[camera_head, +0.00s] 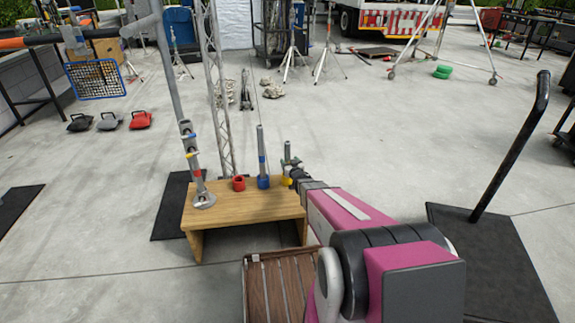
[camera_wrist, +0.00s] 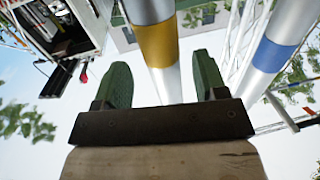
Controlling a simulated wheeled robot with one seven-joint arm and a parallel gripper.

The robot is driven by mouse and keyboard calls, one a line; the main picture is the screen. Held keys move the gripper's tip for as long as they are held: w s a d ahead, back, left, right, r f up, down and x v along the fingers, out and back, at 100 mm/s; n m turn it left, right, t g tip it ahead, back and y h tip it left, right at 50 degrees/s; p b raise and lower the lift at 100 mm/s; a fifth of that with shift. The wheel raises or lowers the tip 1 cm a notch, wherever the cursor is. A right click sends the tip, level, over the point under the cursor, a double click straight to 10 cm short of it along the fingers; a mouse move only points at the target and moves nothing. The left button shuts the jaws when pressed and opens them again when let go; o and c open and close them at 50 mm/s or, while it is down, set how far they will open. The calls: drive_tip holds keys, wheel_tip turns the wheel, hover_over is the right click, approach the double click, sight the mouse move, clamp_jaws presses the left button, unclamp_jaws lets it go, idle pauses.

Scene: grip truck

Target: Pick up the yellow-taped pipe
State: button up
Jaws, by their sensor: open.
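The yellow-taped pipe (camera_wrist: 158,45) rises as a grey metal tube with a yellow band in the wrist view. It stands between the two green fingers of my gripper (camera_wrist: 160,68), with a visible gap on each side. My gripper is open and holds nothing. In the head view my gripper (camera_head: 291,165) is at the right end of the small wooden table (camera_head: 250,208). A yellow part (camera_head: 286,182) shows low beside it, and the rest of that pipe is mostly hidden there.
A blue-banded pipe (camera_head: 262,158) stands close left of my gripper in a blue holder; it shows at right in the wrist view (camera_wrist: 275,55). A red ring (camera_head: 239,183) and a pipe on a flanged base (camera_head: 203,199) are farther left. A slatted wooden crate (camera_head: 272,285) is in front.

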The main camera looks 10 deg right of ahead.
drive_tip(key=w, duration=0.2)
drive_tip(key=w+a, duration=0.1)
drive_tip(key=w, duration=0.1)
drive_tip(key=shift+w+f, duration=0.1)
drive_tip(key=shift+w, duration=0.1)
drive_tip(key=shift+s, duration=0.1)
drive_tip(key=c, duration=1.1)
drive_tip(key=shift+c, duration=0.2)
